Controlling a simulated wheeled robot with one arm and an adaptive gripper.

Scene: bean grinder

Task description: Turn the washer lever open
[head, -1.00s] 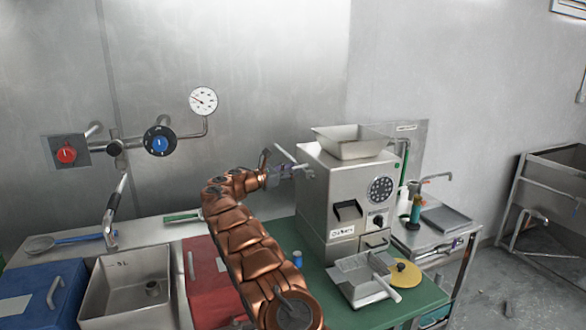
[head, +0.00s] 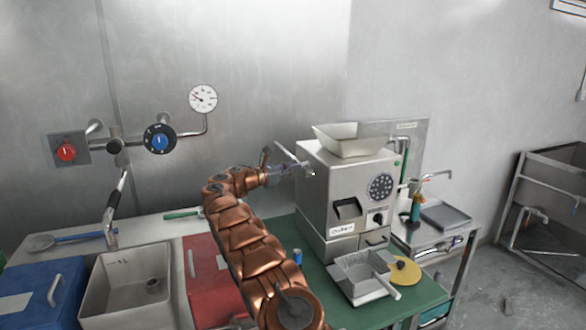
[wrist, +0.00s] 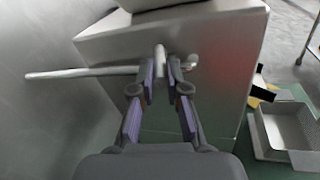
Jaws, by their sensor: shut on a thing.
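A metal lever (head: 289,153) sits on the left side of the bean grinder (head: 345,195), high up below the hopper. My gripper (head: 300,169) is at the lever's pivot end, close to the grinder's side wall. In the wrist view, my gripper (wrist: 162,68) is shut on the short upright part of the lever. The lever's long bar (wrist: 80,73) runs left from the fingers, nearly level in that picture. The fingers hide part of the joint where the lever meets the grinder.
A steel hopper (head: 352,140) tops the grinder, and a steel tray (head: 358,275) stands in front. A red box (head: 212,280), a sink (head: 125,292) and a blue box (head: 40,295) line the left. Wall valves (head: 159,140) are behind.

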